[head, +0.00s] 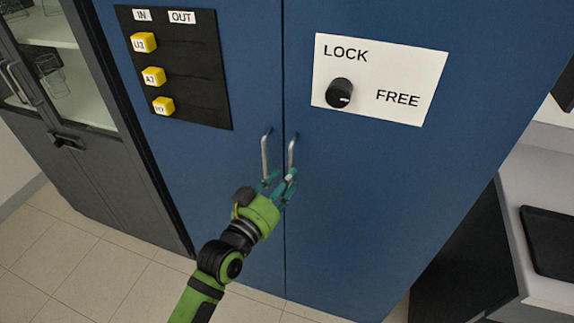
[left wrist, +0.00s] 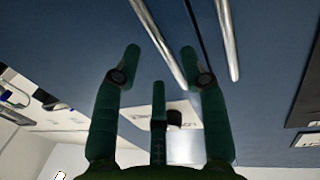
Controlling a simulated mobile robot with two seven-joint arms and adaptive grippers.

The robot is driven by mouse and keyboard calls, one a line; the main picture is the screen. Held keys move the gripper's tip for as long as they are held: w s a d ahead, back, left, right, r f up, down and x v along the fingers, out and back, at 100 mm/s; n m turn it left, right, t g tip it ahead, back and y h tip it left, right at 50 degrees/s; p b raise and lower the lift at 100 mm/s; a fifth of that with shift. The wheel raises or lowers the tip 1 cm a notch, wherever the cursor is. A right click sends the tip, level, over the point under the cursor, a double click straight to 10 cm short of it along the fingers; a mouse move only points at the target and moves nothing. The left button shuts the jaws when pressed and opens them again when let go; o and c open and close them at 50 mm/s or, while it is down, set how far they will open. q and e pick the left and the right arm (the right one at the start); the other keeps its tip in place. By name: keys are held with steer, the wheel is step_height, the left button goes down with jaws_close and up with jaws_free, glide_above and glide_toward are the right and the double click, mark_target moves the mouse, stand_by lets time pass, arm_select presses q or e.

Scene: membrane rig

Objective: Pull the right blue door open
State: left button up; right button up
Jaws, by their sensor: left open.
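The right blue door (head: 370,190) is flat against the left blue door (head: 220,170), with a thin seam between them. The right door's metal handle (head: 291,153) is upright beside the seam. My left gripper (head: 279,182) is open at that handle's lower end. In the left wrist view, which is turned upside down, the right door's handle (left wrist: 158,40) runs between the open fingers (left wrist: 161,62). I cannot tell whether they touch it. The left door's handle (head: 265,155) is just left, outside the fingers. My right gripper is not in view.
A white LOCK/FREE plate (head: 408,75) with a black knob (head: 339,93) is on the right door; its white mark points toward FREE. A black panel (head: 195,65) with yellow blocks is on the left door. A grey cabinet (head: 110,165) stands left, a bench (head: 545,190) right.

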arm_select(q)
steer(key=x, duration=0.4)
steer(key=shift+w+p, duration=0.2)
steer(key=shift+p, duration=0.1)
steer(key=shift+w+d, duration=0.1)
steer(key=shift+w, duration=0.05)
steer(key=shift+f, duration=0.1)
jaws_close()
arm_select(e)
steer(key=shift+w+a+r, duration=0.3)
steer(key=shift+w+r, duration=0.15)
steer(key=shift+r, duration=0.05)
